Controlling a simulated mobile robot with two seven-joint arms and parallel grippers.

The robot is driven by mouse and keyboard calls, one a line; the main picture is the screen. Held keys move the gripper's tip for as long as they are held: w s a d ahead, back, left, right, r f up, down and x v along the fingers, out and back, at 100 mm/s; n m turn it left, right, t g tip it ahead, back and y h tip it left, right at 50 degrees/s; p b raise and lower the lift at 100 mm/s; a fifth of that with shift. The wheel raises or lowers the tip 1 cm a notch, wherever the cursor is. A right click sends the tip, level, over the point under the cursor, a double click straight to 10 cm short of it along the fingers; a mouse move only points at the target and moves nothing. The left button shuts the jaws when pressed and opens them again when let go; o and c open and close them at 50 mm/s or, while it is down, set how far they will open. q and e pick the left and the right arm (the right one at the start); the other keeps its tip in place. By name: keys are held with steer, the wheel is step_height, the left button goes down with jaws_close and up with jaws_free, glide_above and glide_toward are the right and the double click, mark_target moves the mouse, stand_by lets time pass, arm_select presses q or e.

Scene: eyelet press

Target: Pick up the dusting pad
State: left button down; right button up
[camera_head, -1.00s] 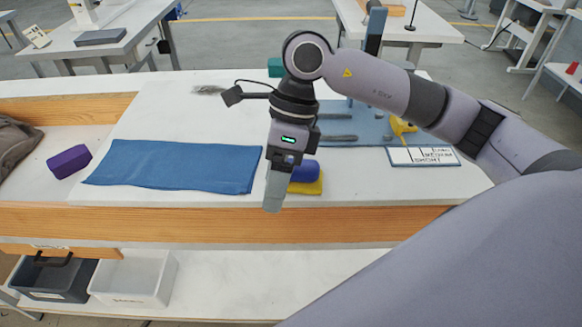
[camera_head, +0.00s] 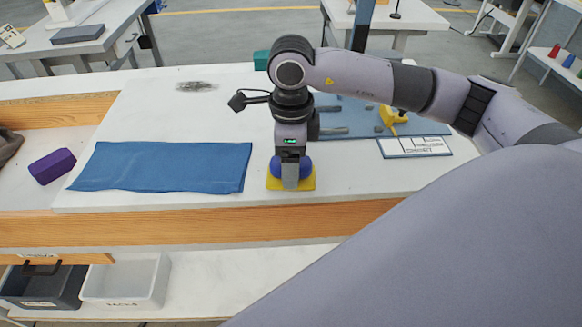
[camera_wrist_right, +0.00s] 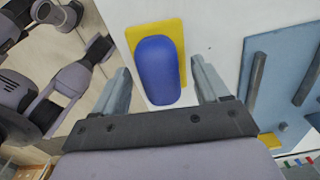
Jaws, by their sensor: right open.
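The dusting pad, a blue rounded grip (camera_head: 304,168) on a flat yellow base (camera_head: 309,183), lies on the white bench top near its front edge. In the head view my right gripper (camera_head: 291,180) points down in front of it and hides its middle. In the right wrist view the blue grip (camera_wrist_right: 157,72) and yellow base (camera_wrist_right: 143,33) show between the two fingers of my right gripper (camera_wrist_right: 160,66). The fingers are apart, with a gap on both sides of the grip. My left gripper is not in view.
A folded blue cloth (camera_head: 160,167) lies left of the pad, with a purple block (camera_head: 52,166) farther left. A blue board (camera_head: 360,122) with grey bars and a yellow tool (camera_head: 391,118) lies behind right. A white card (camera_head: 415,146) lies right. Bins (camera_head: 125,279) stand below.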

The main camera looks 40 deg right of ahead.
steer(key=c, duration=1.1)
steer(key=shift+r, duration=0.1)
step_height(320, 180, up, 20)
steer(key=shift+f+p, duration=0.1)
steer(key=shift+p, duration=1.1)
steer(key=shift+o, duration=1.2)
steer(key=shift+c, duration=0.3)
